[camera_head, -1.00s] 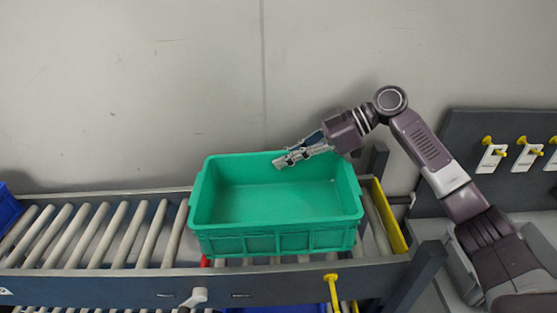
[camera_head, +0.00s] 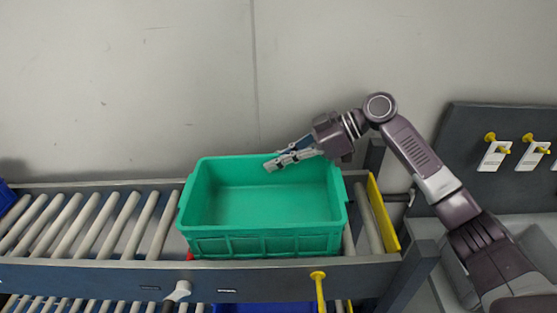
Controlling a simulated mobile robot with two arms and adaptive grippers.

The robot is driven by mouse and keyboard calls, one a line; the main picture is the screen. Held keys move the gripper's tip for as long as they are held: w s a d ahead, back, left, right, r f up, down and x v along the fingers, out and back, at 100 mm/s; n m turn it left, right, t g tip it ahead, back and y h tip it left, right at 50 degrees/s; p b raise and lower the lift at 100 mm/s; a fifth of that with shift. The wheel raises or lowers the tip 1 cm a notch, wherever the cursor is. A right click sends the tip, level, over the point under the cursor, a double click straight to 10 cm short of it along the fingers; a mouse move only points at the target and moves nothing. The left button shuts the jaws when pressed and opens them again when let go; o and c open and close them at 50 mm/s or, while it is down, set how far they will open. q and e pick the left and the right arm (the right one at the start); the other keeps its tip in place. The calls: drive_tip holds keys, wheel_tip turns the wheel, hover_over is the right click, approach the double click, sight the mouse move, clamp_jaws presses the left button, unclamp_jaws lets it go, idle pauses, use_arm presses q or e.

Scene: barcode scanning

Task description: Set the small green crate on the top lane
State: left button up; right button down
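The green crate (camera_head: 265,244) is empty and upright on the rollers of the top lane (camera_head: 90,272), near the lane's right end. My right gripper (camera_head: 284,160) reaches in from the right over the crate's back rim, right of its middle, with its fingertips pointing left. The fingers overlap the rim and back wall in this view. I cannot tell whether they touch the rim or how far apart they are. My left gripper is out of view.
A yellow end stop (camera_head: 384,214) closes the lane's right end. A blue crate edge (camera_head: 5,198) shows at the far left. Bare rollers (camera_head: 110,226) lie left of the green crate. A lower lane runs beneath, with a blue thing (camera_head: 265,308) on it. A grey wall stands behind.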

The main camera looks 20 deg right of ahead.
drive_tip(key=shift+r, duration=0.1)
drive_tip(key=c, duration=2.1)
unclamp_jaws()
drive_tip(key=v, duration=1.1)
drive_tip(key=shift+s+d+r, duration=0.1)
drive_tip(key=shift+d+r, duration=0.1)
drive_tip(key=shift+d, duration=0.15)
